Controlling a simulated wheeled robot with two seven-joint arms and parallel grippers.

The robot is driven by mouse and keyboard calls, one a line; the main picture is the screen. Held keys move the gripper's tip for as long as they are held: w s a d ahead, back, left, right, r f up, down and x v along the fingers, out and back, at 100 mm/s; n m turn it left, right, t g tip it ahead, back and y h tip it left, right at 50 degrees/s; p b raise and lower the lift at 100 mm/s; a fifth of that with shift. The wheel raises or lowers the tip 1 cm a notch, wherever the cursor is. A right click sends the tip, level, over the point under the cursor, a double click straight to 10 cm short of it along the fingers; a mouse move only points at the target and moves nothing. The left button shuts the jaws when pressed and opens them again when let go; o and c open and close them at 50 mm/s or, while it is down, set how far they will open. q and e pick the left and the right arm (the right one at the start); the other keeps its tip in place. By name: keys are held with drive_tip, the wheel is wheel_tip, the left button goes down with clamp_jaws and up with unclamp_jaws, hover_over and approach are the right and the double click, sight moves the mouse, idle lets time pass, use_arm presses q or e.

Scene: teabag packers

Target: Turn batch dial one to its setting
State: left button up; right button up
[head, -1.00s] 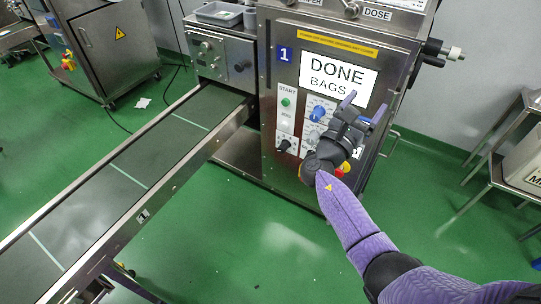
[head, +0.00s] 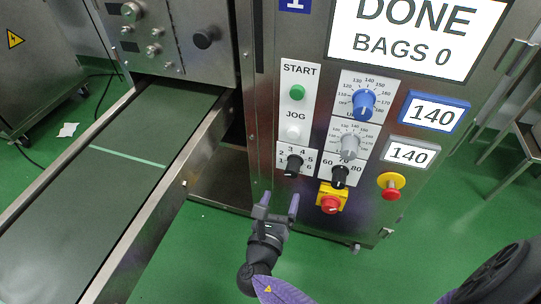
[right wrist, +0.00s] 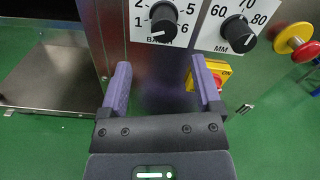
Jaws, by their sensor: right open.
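The batch dial is a small black knob (head: 294,163) on a white plate numbered 1 to 6, low on the machine's front panel. In the right wrist view the black knob (right wrist: 163,17) shows at the top, with its label partly legible beneath; its pointer's exact setting is hard to read. My right gripper (head: 277,203) is open and empty, below the knob and apart from it. In the right wrist view its two purple fingers (right wrist: 160,85) point up toward the panel, with the knob beyond the gap between them. My left gripper is not in view.
Right of the batch dial are a black MM dial (head: 340,175), a red knob on a yellow plate (head: 331,203) and a red emergency button (head: 391,191). Blue (head: 364,103) and grey (head: 348,147) dials sit above. A conveyor (head: 110,185) runs at left. The screen (head: 415,35) reads DONE, BAGS 0.

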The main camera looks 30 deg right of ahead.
sight(291, 174)
drive_tip(key=b+x, duration=0.3)
drive_tip(key=x, duration=0.6)
drive_tip(key=shift+s+d+r, duration=0.1)
drive_tip(key=shift+r, duration=0.05)
drive_tip(key=shift+d, duration=0.1)
drive_tip(key=shift+r, duration=0.1)
drive_tip(key=c, duration=0.4)
clamp_jaws()
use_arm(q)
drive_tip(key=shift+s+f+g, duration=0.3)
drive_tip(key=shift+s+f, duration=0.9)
